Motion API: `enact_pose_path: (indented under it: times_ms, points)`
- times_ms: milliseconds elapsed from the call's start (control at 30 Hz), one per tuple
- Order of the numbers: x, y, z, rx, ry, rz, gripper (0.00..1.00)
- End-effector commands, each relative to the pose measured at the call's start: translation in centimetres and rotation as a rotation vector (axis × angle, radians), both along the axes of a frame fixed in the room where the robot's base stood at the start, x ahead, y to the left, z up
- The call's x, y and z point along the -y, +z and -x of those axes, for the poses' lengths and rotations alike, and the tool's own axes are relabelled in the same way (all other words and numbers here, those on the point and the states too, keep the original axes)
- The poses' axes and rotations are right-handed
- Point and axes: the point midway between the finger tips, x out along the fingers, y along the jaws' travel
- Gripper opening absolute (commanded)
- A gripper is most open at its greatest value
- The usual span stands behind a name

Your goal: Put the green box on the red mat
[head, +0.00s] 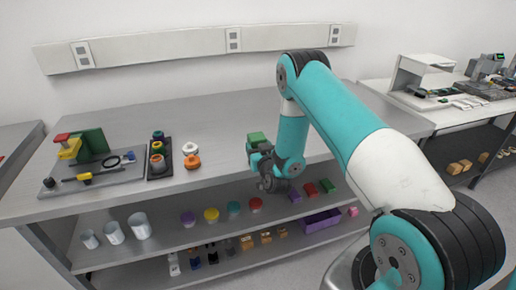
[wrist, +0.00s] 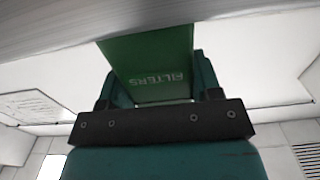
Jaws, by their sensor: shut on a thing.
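My gripper (head: 258,154) is shut on a green box (head: 256,137), near the front edge of the grey table, left of my forearm. In the wrist view the green box (wrist: 150,62) sits between the two fingers of my gripper (wrist: 155,88), with pale lettering on its face. Its far end borders a grey surface at the top of that view; I cannot tell whether they touch. I see no red mat in either view.
The tabletop (head: 225,115) has wide bare room. At its left stand a fixture tray (head: 100,187), a black holder (head: 153,172) with stacked rings, and an orange ring (head: 192,162). The shelf below holds cups, coloured discs, small boxes and a purple bin (head: 322,223).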

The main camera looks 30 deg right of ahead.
Motion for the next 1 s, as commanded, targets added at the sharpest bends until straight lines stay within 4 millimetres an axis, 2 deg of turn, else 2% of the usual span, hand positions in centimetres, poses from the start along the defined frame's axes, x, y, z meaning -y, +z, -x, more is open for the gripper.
enact_pose_path:
  times_ms: [367,400,467,500,833,1000]
  points:
    - [0.0,-0.6,0.0,0.001,0.000,-0.001,0.22]
    - [0.0,-0.4,0.0,0.001,0.000,-0.001,0.67]
    - [0.0,-0.4,0.0,0.001,0.000,-0.001,0.81]
    - [0.0,-0.4,0.0,0.001,0.000,-0.001,0.84]
    - [-0.1,0.0,0.1,0.000,0.000,0.000,0.84]
    - [-0.9,-0.5,2.6,-0.003,0.001,0.000,0.84]
